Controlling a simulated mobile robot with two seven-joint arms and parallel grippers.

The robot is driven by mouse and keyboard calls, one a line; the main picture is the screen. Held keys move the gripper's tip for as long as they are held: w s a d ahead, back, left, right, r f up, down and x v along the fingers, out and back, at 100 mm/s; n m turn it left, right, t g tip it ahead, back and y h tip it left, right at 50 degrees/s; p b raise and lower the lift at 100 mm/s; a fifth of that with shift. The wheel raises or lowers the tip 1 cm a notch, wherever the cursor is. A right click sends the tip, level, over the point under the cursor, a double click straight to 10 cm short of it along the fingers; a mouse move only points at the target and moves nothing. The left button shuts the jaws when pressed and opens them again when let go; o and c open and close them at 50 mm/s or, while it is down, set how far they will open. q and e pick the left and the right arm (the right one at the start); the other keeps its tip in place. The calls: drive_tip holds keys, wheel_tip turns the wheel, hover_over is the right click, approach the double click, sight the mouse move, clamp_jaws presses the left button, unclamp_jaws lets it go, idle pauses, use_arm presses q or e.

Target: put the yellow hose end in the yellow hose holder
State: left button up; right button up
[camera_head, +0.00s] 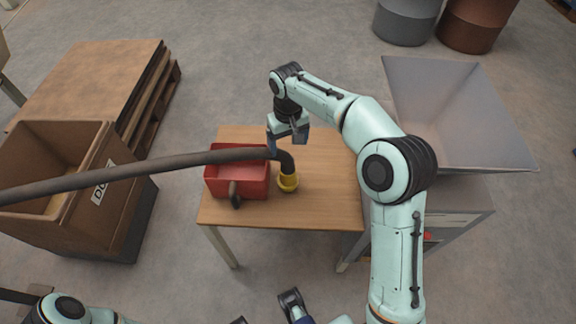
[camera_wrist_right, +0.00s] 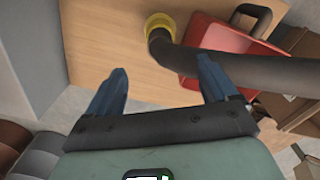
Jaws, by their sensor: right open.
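The dark hose (camera_head: 150,172) comes in from the left, crosses above the red bin and bends down at a yellow ring-like piece (camera_head: 288,183) on the wooden table. In the right wrist view the hose (camera_wrist_right: 260,72) runs down into this yellow piece (camera_wrist_right: 160,21). I cannot tell whether the yellow piece is the hose end, the holder or both together. My right gripper (camera_head: 287,143) is open and empty, just behind the hose's bend; its blue fingers (camera_wrist_right: 160,88) show apart.
A red bin (camera_head: 215,188) with a dark handle stands on the table (camera_head: 330,205), left of the yellow piece. A grey hopper (camera_head: 460,110) stands right, a brown box (camera_head: 45,137) and stacked boards (camera_head: 95,75) left. The table's right side is clear.

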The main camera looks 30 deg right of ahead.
sight(288, 161)
drive_tip(key=m, duration=0.6)
drive_tip(key=shift+a+f, duration=0.1)
drive_tip(key=m, duration=0.2)
drive_tip(key=shift+m, duration=0.4)
drive_tip(key=m, duration=0.5)
drive_tip(key=shift+w+r, duration=0.1)
drive_tip(key=shift+r, duration=0.15)
drive_tip(key=shift+f+m+b, duration=0.15)
drive_tip(key=shift+m+b, duration=0.15)
wheel_tip(288, 161, down, 8)
drive_tip(key=shift+f+b, duration=0.2)
drive_tip(key=shift+b, duration=0.75)
wheel_tip(288, 161, down, 5)
drive_tip(key=shift+r+b, duration=0.15)
drive_tip(key=shift+b, duration=0.4)
use_arm(q)
drive_tip(key=w+f, duration=0.2)
drive_tip(key=f, duration=0.1)
drive_tip(key=shift+a+f+t, duration=0.1)
drive_tip(key=shift+a+t, duration=0.05)
drive_tip(key=shift+t, duration=0.25)
use_arm(e)
drive_tip(key=shift+c, duration=0.4)
drive_tip(key=shift+r, duration=0.1)
clamp_jaws()
